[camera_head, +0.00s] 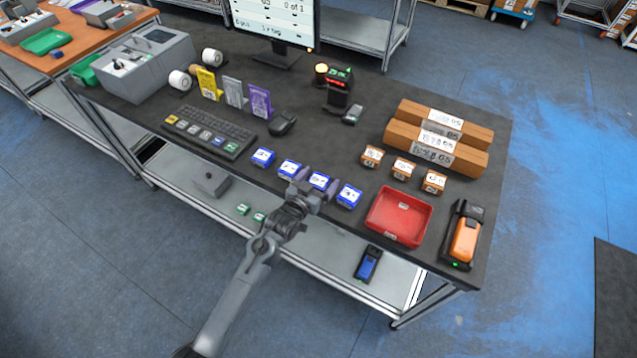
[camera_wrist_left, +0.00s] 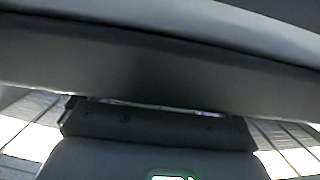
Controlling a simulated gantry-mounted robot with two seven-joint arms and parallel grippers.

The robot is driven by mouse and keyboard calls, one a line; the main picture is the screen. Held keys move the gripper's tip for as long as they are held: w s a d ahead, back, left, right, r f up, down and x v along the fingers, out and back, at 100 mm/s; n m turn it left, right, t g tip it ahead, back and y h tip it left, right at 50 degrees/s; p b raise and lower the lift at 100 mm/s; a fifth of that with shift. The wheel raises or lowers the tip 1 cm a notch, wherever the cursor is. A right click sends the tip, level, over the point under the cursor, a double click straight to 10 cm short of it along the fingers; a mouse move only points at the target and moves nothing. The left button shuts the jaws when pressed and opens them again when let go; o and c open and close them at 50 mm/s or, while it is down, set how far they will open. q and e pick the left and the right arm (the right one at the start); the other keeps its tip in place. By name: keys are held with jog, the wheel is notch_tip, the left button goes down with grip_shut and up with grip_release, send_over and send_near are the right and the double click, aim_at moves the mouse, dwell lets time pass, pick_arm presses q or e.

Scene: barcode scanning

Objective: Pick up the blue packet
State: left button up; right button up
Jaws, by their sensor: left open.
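Several blue packets with white labels lie in a slanting row near the front edge of the dark table in the head view: a leftmost packet (camera_head: 263,157), a second packet (camera_head: 289,168), a third packet (camera_head: 319,180) and a rightmost packet (camera_head: 348,195). My left gripper (camera_head: 316,186) is open at the third packet, its fingers seeming to lie on either side of it. I cannot tell whether they touch it. The left wrist view shows mostly dark, blurred surfaces and no clear packet. My right gripper is not in view.
A red tray (camera_head: 400,217) and an orange handheld device (camera_head: 465,236) stand to the right. Small brown boxes (camera_head: 403,168) and long cartons (camera_head: 437,139) lie behind.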

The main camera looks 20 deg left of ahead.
pick_arm(q)
jog(key=c, duration=1.2)
